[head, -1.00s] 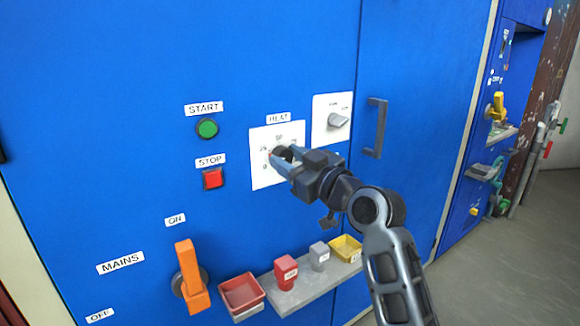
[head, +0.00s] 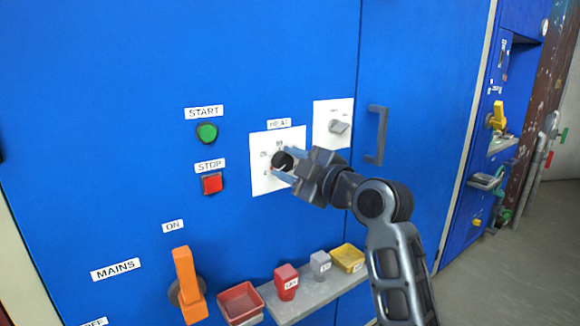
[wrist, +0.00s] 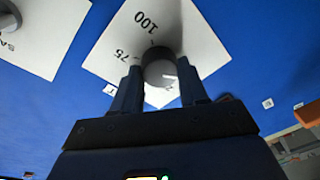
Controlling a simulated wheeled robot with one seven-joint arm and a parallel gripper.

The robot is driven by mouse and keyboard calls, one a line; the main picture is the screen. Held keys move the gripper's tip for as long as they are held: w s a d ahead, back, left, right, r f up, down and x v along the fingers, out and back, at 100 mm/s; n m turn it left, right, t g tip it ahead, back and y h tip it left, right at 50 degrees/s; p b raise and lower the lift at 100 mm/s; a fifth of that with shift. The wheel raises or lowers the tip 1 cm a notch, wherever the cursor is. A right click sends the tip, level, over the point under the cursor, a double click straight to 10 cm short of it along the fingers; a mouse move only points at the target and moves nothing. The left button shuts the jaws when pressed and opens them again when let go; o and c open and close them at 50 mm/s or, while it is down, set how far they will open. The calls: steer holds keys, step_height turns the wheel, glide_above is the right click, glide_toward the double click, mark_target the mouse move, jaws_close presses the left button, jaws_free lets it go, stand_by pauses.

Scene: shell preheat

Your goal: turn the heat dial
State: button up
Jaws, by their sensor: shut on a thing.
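The heat dial (head: 283,161) is a dark round knob on a white square plate (head: 264,184) under the HEAT label (head: 279,123). My gripper (head: 286,167) comes at it from the right with its fingers at the knob. In the wrist view the two fingers (wrist: 160,80) stand on either side of the grey knob (wrist: 160,66), shut on it. The plate shows the marks 75 and 100 there. The gripper hides part of the plate's right side in the head view. I cannot read the dial's setting exactly.
A second plate with a grey knob (head: 339,127) and a door handle (head: 376,135) are close on the right. The START button (head: 207,133), STOP button (head: 212,184) and orange mains lever (head: 187,285) are on the left. A grey shelf (head: 312,299) with small trays and blocks juts out below.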

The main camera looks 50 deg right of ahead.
steer(key=shift+f, duration=0.1)
stand_by(0.4)
steer(key=o, duration=1.1)
steer(key=shift+c, duration=0.2)
steer(key=s+a, duration=0.1)
steer(key=s, duration=0.6)
steer(key=shift+s, duration=0.35)
steer(key=shift+a, duration=0.15)
